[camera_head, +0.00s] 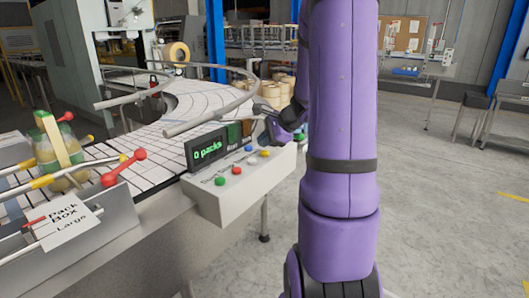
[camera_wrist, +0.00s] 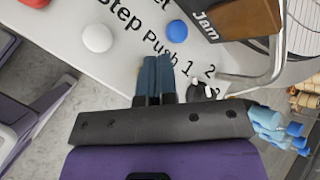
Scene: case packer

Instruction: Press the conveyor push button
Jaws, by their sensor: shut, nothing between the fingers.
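The control panel (camera_head: 225,200) is a light grey sloped box beside the conveyor. In the head view it carries a green button (camera_head: 220,181), a red button (camera_head: 236,170), a white button (camera_head: 251,160), a blue button (camera_head: 248,148) and a yellow button (camera_head: 264,153). In the wrist view, the white button (camera_wrist: 97,38) and blue button (camera_wrist: 176,31) are beyond my gripper (camera_wrist: 157,62). Its blue fingers are together and empty, over the panel by the "Push" label.
A display reading "0 packs" (camera_head: 207,146) stands at the panel's back edge. A curved guide rail (camera_head: 215,110) runs above the white conveyor (camera_head: 150,150) behind it. A carton with jars (camera_head: 57,150) is at left. Open floor (camera_head: 440,200) lies right.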

